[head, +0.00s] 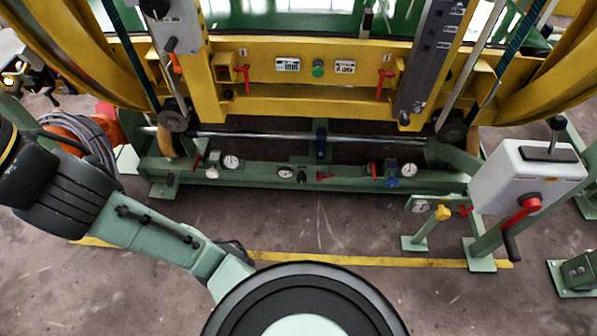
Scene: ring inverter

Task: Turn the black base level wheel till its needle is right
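A small black wheel (301,177) sits near the middle of the low green base beam (345,183). A round white-faced gauge (285,173) is just left of it; its needle is too small to read. My arm comes in from the left edge and bends toward the bottom middle, well short of the beam. My gripper is not visible, and nothing of mine touches the black wheel.
A white wheel (212,172) and gauge (231,161) are left on the beam; a blue wheel (392,182) and gauge (409,169) are right. Small red levers stand between them. A white box (525,175) with a red-hubbed crank stands right. Floor before the beam is clear.

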